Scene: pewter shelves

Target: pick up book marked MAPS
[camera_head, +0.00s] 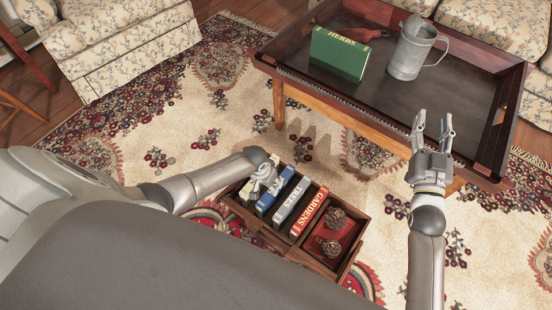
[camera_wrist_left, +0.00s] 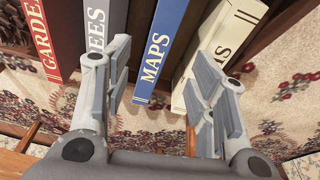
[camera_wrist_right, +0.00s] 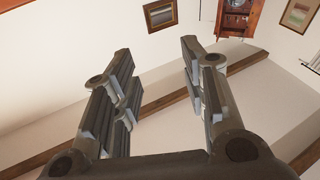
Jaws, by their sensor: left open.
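The blue book marked MAPS (camera_head: 271,198) stands in a wooden crate (camera_head: 322,269) among other books. In the left wrist view the MAPS book (camera_wrist_left: 160,48) shows its lettered spine between the fingers. My left gripper (camera_head: 262,178) is at the crate's left end, close to the cream and blue books; its fingers are partly hard to make out there. In the left wrist view the left gripper (camera_wrist_left: 160,75) is open, with the spine lying in its gap; contact cannot be told. My right gripper (camera_head: 433,122) is open and empty near the table's front edge.
Beside MAPS stand a cream book (camera_wrist_left: 228,38), the grey TREES book (camera_head: 291,205) and the red GARDENS book (camera_head: 310,212). A tray table (camera_head: 460,112) bears the green HERBS book (camera_head: 339,55) and a metal mug (camera_head: 411,52).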

